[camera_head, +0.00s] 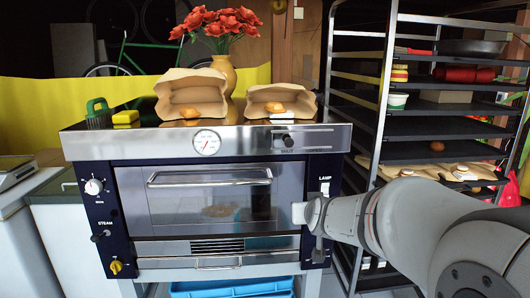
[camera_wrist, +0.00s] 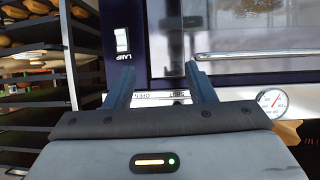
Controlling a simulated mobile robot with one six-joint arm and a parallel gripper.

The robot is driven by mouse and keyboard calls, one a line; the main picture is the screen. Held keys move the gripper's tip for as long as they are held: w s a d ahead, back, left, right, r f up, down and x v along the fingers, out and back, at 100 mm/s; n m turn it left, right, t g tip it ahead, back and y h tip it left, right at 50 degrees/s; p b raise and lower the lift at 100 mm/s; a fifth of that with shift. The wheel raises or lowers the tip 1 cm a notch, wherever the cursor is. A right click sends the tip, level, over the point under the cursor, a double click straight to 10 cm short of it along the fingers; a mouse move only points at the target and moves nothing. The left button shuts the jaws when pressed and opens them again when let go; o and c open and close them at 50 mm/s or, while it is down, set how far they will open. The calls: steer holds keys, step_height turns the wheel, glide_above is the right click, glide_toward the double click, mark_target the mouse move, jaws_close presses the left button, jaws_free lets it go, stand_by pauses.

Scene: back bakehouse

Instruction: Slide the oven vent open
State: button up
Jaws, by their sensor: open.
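The oven (camera_head: 122,215) stands in the middle of the head view, its glass door closed. A small dark vent slider (camera_head: 287,141) sits at the right of its steel top panel, beside the round dial. My gripper (camera_head: 302,213) is in front of the right side of the oven, lower than the slider. In the wrist view, my gripper (camera_wrist: 148,74) is open and empty, with fingers apart. A pale strip with upside-down lettering (camera_wrist: 160,96) shows between the fingers.
The door handle (camera_head: 210,180) and lamp switch (camera_head: 325,187) are close to my gripper. A dial (camera_head: 207,142) is left of the slider. Bread bags (camera_head: 192,92) and a flower vase (camera_head: 226,72) stand on top. A tray rack (camera_head: 420,128) is at the right.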

mark_target(289, 144)
steer(key=w+r+t, duration=0.3)
steer(key=w, duration=0.4)
steer(key=w+a+r+t, duration=0.1)
steer(key=w+r+t, duration=0.2)
steer(key=w, duration=0.4)
steer(key=w+r+t, duration=0.3)
steer(key=w+t, duration=0.1)
steer(key=w, duration=0.3)
steer(key=shift+w+a+r+n+y, duration=0.1)
steer(key=shift+a+r+n+y, duration=0.2)
steer(key=shift+r+y, duration=0.1)
steer(key=shift+d, duration=0.1)
jaws_close()
